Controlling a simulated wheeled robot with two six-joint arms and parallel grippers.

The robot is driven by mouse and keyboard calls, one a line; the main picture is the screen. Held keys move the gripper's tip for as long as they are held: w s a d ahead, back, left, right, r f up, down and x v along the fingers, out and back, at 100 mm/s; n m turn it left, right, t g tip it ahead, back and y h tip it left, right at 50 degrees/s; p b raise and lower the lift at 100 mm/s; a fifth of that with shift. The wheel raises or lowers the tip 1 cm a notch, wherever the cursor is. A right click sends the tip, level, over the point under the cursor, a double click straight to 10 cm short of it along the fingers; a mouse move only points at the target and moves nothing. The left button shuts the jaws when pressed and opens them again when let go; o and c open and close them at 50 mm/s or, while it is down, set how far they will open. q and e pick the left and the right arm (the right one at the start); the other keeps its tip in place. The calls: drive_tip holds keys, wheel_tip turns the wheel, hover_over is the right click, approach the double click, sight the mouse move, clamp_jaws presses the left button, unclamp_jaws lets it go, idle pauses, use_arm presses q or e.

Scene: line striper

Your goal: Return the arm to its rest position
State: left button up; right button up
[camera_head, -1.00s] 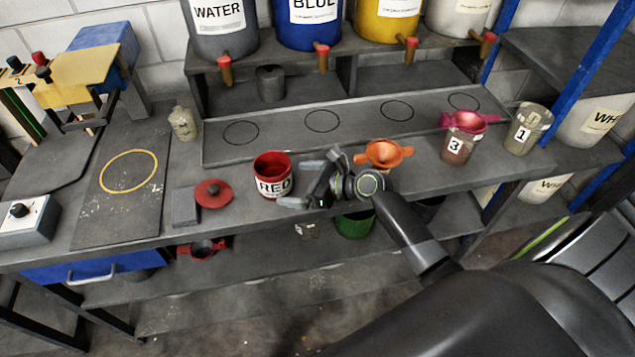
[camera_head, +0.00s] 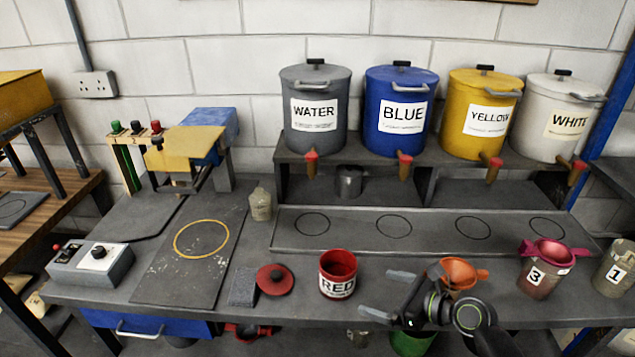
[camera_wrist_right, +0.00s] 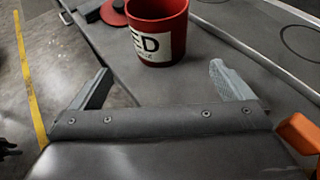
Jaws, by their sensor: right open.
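My right gripper (camera_head: 385,294) is open and empty at the bench's front edge. It is to the right of the red can labelled RED (camera_head: 338,275) and apart from it. In the right wrist view the two spread fingers (camera_wrist_right: 165,88) point toward the can (camera_wrist_right: 158,32), which stands upright on the bench beyond them. An orange funnel (camera_head: 459,274) is just behind my right wrist, partly hidden by it. Its orange edge also shows at the right of the wrist view (camera_wrist_right: 298,132). My left gripper is not in view.
A red lid (camera_head: 274,279) and grey block (camera_head: 243,287) lie left of the can. Cup 3 with a pink funnel (camera_head: 540,270) and cup 1 (camera_head: 614,268) stand right. WATER (camera_head: 316,108), BLUE (camera_head: 400,110), YELLOW (camera_head: 481,112) and WHITE (camera_head: 562,115) tanks line the shelf.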

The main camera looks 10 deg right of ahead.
drive_tip(key=s+a+f+n+g+h, duration=0.1)
drive_tip(key=s+f+n+g+h, duration=0.4)
drive_tip(key=s+n, duration=0.9)
drive_tip(key=s+d+n+g+h, duration=0.2)
drive_tip(key=s+d+n+h, duration=0.3)
drive_tip(key=s+n, duration=0.9)
wheel_tip(320, 180, down, 26)
drive_tip(key=d+g+b, duration=0.1)
drive_tip(key=d, duration=0.1)
drive_tip(key=s+a+f+g+b, duration=0.1)
drive_tip(key=s+f, duration=1.3)
drive_tip(key=f, duration=0.3)
drive_tip(key=shift+s+a+f+y, duration=0.2)
drive_tip(key=shift+s+y, duration=0.05)
drive_tip(key=shift+y, duration=0.15)
